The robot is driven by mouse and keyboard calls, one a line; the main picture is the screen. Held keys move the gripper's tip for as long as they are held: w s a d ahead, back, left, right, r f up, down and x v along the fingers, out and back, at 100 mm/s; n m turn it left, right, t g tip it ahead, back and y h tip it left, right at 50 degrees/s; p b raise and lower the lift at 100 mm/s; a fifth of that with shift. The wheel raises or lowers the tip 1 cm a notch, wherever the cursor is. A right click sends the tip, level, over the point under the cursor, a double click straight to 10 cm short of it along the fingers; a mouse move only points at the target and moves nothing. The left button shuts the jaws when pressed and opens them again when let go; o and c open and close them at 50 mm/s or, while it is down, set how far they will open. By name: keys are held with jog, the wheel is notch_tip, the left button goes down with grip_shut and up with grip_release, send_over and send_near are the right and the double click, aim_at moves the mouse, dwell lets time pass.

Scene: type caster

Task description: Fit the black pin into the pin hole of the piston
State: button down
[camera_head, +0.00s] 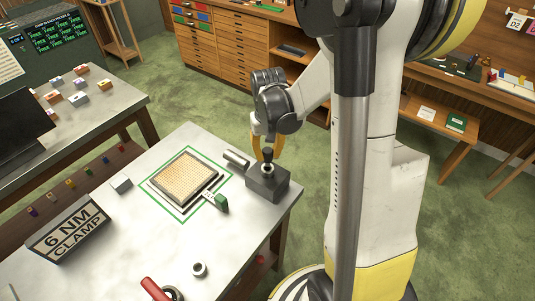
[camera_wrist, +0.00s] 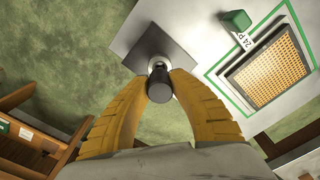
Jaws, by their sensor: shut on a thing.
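The black pin (camera_head: 267,154) is upright between the orange fingertips of my gripper (camera_head: 266,148), directly over a dark grey block (camera_head: 268,186). In the wrist view the pin (camera_wrist: 160,86) is dark and round-ended, and my gripper (camera_wrist: 162,76) is shut on it. A small silvery piece, apparently the piston (camera_wrist: 157,61), shows just beyond the pin on the block (camera_wrist: 160,42). It also shows below the pin in the head view (camera_head: 267,169). The pin hole is hidden, and I cannot tell whether the pin has entered it.
A metal cylinder (camera_head: 236,160) lies left of the block.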

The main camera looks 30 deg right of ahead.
aim_at(268, 165)
jog(key=shift+f, duration=0.2)
jog(key=shift+f+b, duration=0.35)
jog(key=shift+b, duration=0.1)
jog(key=shift+f+b, duration=1.3)
jog(key=shift+f, duration=0.15)
jog(key=c, duration=1.2)
grip_release()
jog(key=shift+o, duration=0.2)
jog(key=shift+r, duration=0.1)
jog(key=r, duration=1.2)
jog(key=shift+s, duration=0.2)
jog(key=shift+a, duration=0.1)
